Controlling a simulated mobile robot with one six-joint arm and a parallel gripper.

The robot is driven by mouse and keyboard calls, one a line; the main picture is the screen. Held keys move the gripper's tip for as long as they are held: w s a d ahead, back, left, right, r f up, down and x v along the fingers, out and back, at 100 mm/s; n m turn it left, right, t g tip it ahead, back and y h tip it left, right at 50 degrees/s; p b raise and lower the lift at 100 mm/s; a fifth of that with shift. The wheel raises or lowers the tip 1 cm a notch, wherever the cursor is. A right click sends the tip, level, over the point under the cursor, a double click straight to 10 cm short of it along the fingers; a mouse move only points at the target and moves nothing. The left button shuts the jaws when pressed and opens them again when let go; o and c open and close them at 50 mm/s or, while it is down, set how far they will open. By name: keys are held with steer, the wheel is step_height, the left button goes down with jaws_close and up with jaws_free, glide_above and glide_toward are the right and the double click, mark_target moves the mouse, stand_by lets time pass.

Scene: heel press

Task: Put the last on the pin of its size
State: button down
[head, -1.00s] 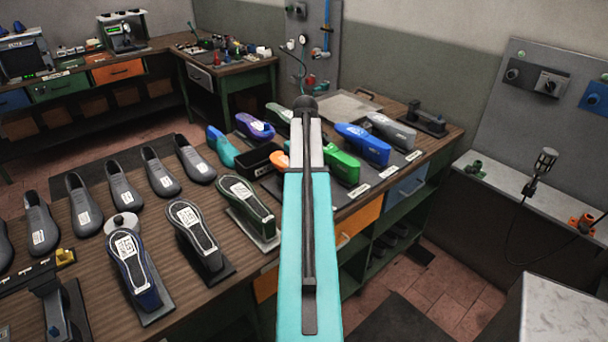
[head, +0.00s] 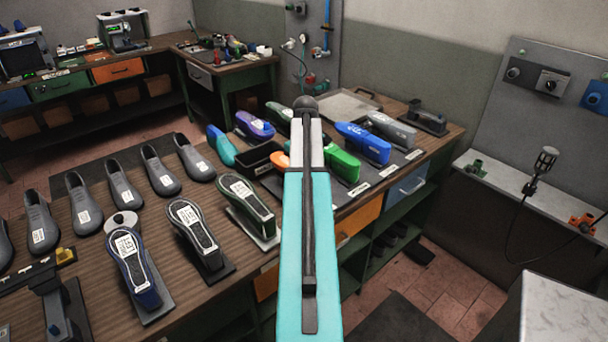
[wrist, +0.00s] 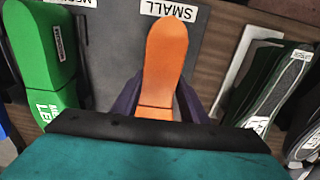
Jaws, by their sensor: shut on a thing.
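The orange last (wrist: 165,70) lies sole up between the two dark purple fingers of my gripper (wrist: 160,100) in the wrist view. My gripper is shut on it. A "SMALL" label (wrist: 169,10) sits on the grey mat just beyond its tip. In the head view only a bit of the orange last (head: 280,160) shows left of my arm, which hides my gripper. No pin shows under the last; I cannot tell whether it touches anything below. A green last (wrist: 45,60) stands to the left, near a partly hidden label that seems to read "MEDIUM".
Blue (head: 362,142) and grey (head: 392,130) lasts stand at the bench's right, with purple (head: 255,125) and teal (head: 222,146) ones at the left. A black bin (head: 260,158) sits close to the orange last.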

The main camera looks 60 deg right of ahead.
steer(key=shift+f, duration=0.35)
stand_by(0.4)
steer(key=c, duration=1)
jaws_free()
steer(key=shift+r, duration=0.15)
step_height(320, 180, up, 14)
steer(key=b, duration=0.4)
steer(key=shift+s+f, duration=0.25)
steer(key=shift+s, duration=0.05)
steer(key=shift+a, duration=0.1)
